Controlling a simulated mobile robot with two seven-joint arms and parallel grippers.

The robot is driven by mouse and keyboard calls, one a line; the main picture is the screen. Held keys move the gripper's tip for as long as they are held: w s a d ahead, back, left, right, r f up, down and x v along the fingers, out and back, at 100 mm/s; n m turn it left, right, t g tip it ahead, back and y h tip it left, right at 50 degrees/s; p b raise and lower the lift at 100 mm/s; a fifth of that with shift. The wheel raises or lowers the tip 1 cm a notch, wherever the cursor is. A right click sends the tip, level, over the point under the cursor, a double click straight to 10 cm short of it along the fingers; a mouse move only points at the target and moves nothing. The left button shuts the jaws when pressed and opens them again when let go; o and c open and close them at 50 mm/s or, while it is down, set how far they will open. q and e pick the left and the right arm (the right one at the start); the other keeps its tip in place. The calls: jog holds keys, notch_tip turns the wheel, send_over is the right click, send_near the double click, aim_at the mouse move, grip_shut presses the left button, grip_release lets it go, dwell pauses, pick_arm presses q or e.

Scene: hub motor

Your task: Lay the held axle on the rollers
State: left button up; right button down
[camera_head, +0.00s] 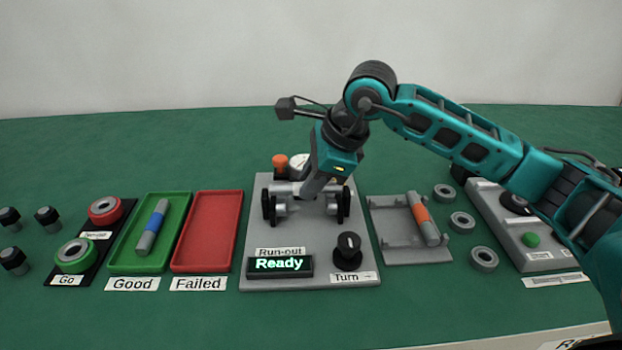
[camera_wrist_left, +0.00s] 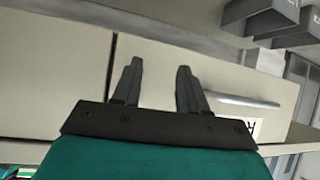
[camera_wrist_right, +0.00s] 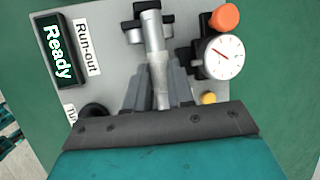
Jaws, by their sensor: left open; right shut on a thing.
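My right gripper (camera_head: 314,192) is shut on a grey axle (camera_head: 283,188), which lies crosswise at the run-out stand (camera_head: 258,225). The fingers hide the axle's middle. In the right wrist view the axle (camera_wrist_right: 155,38) runs forward from between the fingers (camera_wrist_right: 158,85). The black roller supports (camera_head: 268,207) stand left and right under the axle's ends. Whether the axle touches the rollers, I cannot tell. My left gripper (camera_wrist_left: 156,85) is open and empty, in front of pale cabinet fronts, outside the head view.
The stand carries a "Ready" display (camera_head: 280,265), a black Turn knob (camera_head: 348,252) and a dial gauge (camera_wrist_right: 222,57) beside an orange knob (camera_wrist_right: 224,17). A green Good tray (camera_head: 122,258) holds a blue-banded axle. The red Failed tray (camera_head: 208,230) is empty. An orange-banded axle (camera_head: 423,220) lies right.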

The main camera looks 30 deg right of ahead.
dwell(0.5)
jog(key=shift+f+b, duration=0.6)
dwell(0.3)
dwell(0.3)
jog(key=shift+c, duration=2.4)
grip_release()
jog(key=shift+r, duration=0.15)
jog(key=shift+r+p, duration=0.8)
jog(key=shift+r, duration=0.2)
jog(key=shift+r+p, duration=1.6)
jog(key=shift+r, duration=0.75)
